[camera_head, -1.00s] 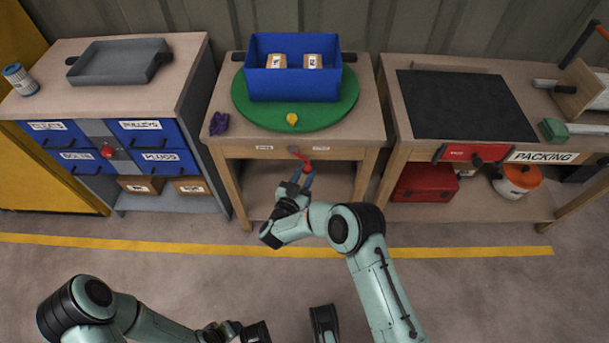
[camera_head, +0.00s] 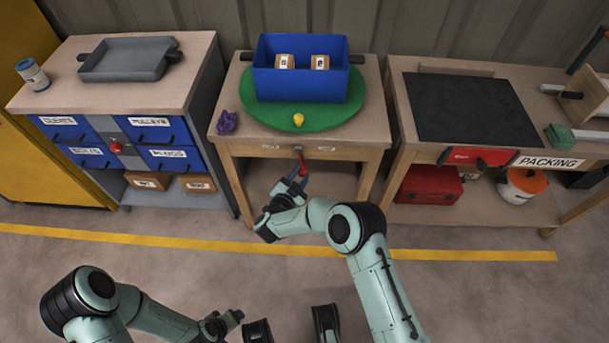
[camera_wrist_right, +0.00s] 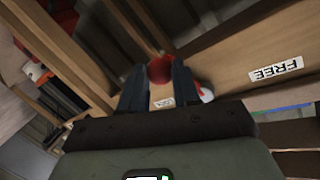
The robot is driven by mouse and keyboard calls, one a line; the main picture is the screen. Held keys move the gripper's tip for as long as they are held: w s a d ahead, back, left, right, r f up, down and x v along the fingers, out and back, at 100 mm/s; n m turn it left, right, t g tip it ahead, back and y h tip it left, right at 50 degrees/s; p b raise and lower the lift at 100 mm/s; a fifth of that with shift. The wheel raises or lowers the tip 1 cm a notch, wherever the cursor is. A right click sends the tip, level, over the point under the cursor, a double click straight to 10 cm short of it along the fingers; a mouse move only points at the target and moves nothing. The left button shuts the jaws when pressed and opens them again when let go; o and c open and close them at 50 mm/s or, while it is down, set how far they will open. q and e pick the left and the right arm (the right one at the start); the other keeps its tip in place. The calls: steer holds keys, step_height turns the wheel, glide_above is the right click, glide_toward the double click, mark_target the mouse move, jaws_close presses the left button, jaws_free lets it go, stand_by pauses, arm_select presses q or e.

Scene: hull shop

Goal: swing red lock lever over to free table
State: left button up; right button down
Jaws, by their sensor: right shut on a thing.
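The red lock lever (camera_head: 302,164) hangs from a pivot on the front edge of the middle table (camera_head: 230,142), pointing almost straight down and slightly right. My right gripper (camera_head: 299,175) is shut on its lower end. In the right wrist view the lever's round red end (camera_wrist_right: 159,70) sits between the fingers (camera_wrist_right: 157,85). A FREE label (camera_wrist_right: 276,72) shows upside down there, beside the lever. The green turntable (camera_head: 345,118) on the table carries a blue bin (camera_head: 300,88) and a yellow knob (camera_head: 298,119). My left gripper (camera_head: 230,320) is low in the head view; its jaws are unclear.
A purple object (camera_head: 227,121) lies at the table's left corner. A drawer cabinet (camera_head: 203,75) with a grey tray (camera_head: 125,62) stands left. The packing bench (camera_head: 395,90) stands right. Open floor with a yellow line (camera_head: 150,238) lies in front.

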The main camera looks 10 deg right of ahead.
arm_select(q)
steer(key=shift+s+d+r+p, duration=0.25)
steer(key=shift+r+p, duration=0.1)
steer(key=shift+r, duration=0.15)
steer(key=shift+s+d+r+p, duration=0.1)
steer(key=shift+d+r+p, duration=0.2)
steer(key=shift+r, duration=0.15)
arm_select(e)
steer(key=shift+w+a+r+m+y, duration=0.2)
steer(key=shift+a+r+m+y, duration=0.1)
steer(key=shift+a+m+y, duration=0.7)
steer(key=shift+w+a+r+m+y, duration=0.3)
steer(key=shift+a+m+y, duration=0.35)
steer(key=shift+m, duration=0.7)
steer(key=shift+w+a+r+m+y, duration=0.15)
steer(key=shift+a+r+m+y, duration=0.15)
steer(key=shift+a+m+y, duration=0.55)
arm_select(q)
steer(key=shift+a, duration=0.1)
arm_select(e)
steer(key=shift+a+m, duration=0.15)
steer(key=shift+m, duration=0.25)
steer(key=c, duration=0.8)
jaws_free()
steer(key=shift+r, duration=0.1)
